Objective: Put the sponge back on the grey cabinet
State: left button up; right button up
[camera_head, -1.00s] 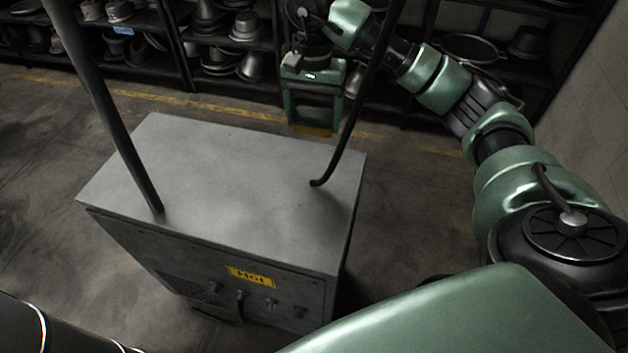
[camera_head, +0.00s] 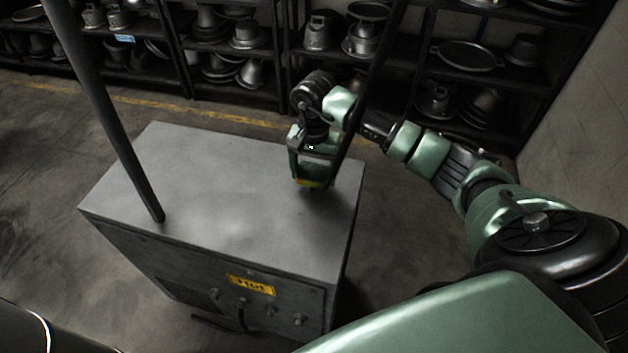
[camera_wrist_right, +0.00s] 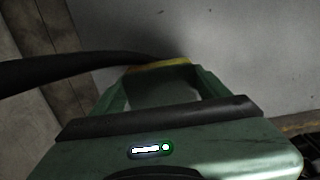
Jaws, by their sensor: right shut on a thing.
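The grey cabinet (camera_head: 215,195) stands in the middle of the head view, with a flat top and a yellow label on its front. My right gripper (camera_head: 308,180) is over the far right part of its top. It is shut on the sponge (camera_head: 308,184), a thin yellow piece low between the fingers. In the right wrist view the sponge (camera_wrist_right: 160,65) shows as a yellow strip between the fingertips, against the grey top (camera_wrist_right: 240,40). I cannot tell whether the sponge touches the top. My left gripper is not in view.
Shelves with metal hat moulds (camera_head: 245,35) line the back.

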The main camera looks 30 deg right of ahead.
aim_at(314, 183)
notch_tip(314, 183, down, 4)
jog(key=shift+s+r+p, duration=0.1)
jog(key=shift+r+p, duration=0.15)
jog(key=shift+p, duration=0.05)
jog(key=shift+f, duration=0.1)
jog(key=shift+f, duration=0.15)
jog(key=o, duration=1.2)
